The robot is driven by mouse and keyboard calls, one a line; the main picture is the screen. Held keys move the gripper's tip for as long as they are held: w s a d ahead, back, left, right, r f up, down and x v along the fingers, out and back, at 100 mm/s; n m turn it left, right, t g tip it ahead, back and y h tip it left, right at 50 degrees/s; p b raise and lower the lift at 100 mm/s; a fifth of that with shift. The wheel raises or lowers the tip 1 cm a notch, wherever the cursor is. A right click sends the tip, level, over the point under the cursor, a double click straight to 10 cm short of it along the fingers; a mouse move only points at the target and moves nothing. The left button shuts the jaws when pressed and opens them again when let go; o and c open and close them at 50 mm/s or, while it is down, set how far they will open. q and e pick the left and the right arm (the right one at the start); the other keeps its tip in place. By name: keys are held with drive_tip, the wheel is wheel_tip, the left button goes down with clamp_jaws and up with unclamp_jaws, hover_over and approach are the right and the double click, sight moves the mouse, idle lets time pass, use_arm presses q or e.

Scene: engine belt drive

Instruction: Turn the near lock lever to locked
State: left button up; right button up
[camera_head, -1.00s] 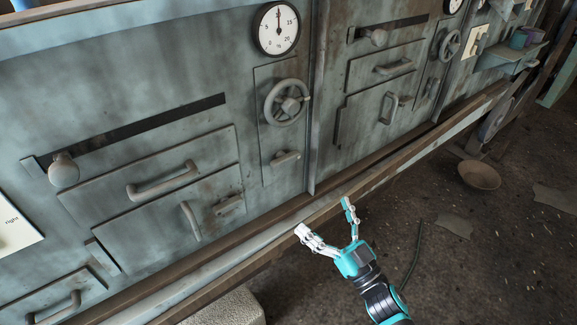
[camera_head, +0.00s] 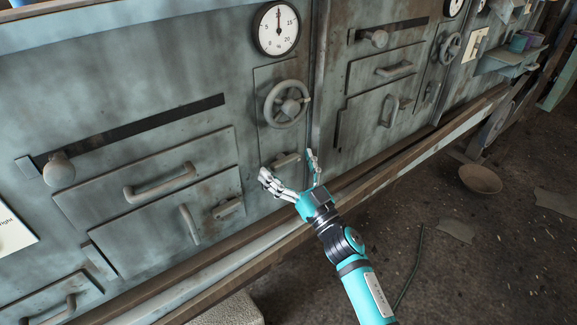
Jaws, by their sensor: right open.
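A short grey lever (camera_head: 284,158) sits below the near handwheel (camera_head: 287,104) on the panel, roughly level. It looks like the near lock lever; I cannot read its lock state. My right gripper (camera_head: 289,167) is open, its two fingers spread just below and in front of the lever, one fingertip to each side in the picture. I cannot tell whether either finger touches it. My left gripper is not in view.
A round gauge (camera_head: 277,28) is above the handwheel. A door with a bar handle (camera_head: 190,224) and a latch (camera_head: 229,208) is to the left. A rail (camera_head: 250,262) runs along the panel's foot. A bowl (camera_head: 480,179) lies on the floor at right.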

drive_tip(key=shift+c, duration=0.4)
drive_tip(key=c, duration=1.1)
